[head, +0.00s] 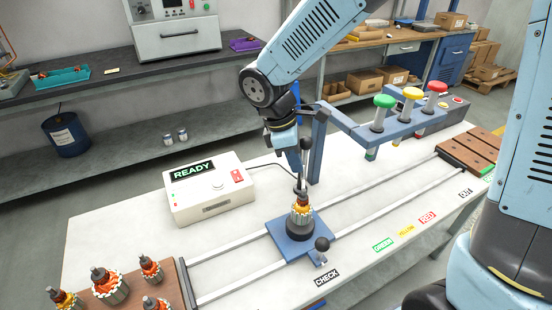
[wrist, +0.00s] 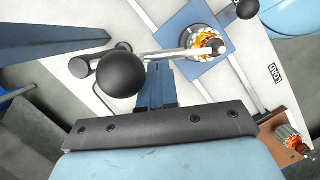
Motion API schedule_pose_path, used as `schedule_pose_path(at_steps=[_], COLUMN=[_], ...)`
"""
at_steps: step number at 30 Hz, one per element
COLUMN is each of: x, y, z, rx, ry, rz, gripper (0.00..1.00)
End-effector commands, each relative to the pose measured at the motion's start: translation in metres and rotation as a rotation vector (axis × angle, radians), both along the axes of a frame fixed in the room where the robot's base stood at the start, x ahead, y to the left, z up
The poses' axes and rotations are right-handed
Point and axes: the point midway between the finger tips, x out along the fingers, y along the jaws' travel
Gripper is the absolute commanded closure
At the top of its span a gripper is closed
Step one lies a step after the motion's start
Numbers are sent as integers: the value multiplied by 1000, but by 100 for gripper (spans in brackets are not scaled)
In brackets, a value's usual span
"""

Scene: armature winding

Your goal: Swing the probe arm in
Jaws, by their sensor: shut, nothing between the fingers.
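The probe arm is a thin metal rod with a black ball knob (head: 305,143). In the wrist view its knob (wrist: 122,74) looms large, and the rod (wrist: 170,53) runs right to the armature. The armature (head: 301,207), orange-wound on a dark base, stands upright on a blue carriage plate (head: 277,234); it also shows in the wrist view (wrist: 205,43). I cannot tell whether the rod touches it. My gripper (head: 304,170) is shut and empty, pointing down close beside the knob; its blue fingers show in the wrist view (wrist: 156,76). Contact with the knob is unclear.
A white box reading READY (head: 208,188) stands left of the carriage, with a cable toward the probe. A blue frame (head: 318,145) with green, yellow and red-topped plungers stands right behind. Rails (head: 380,200) cross the bench. Several armatures sit on the front-left tray (head: 180,290).

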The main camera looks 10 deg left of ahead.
Motion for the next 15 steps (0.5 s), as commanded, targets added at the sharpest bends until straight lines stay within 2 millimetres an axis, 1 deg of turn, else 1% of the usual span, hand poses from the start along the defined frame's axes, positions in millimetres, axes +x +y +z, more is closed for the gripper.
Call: schedule_pose_path(at_steps=[10, 13, 15], x=[-1, -1, -1], y=[3, 10, 19], z=[0, 2, 3], rx=[0, 1, 2], ry=[0, 0, 1], rz=[2, 2, 2], gripper=[100, 100, 100])
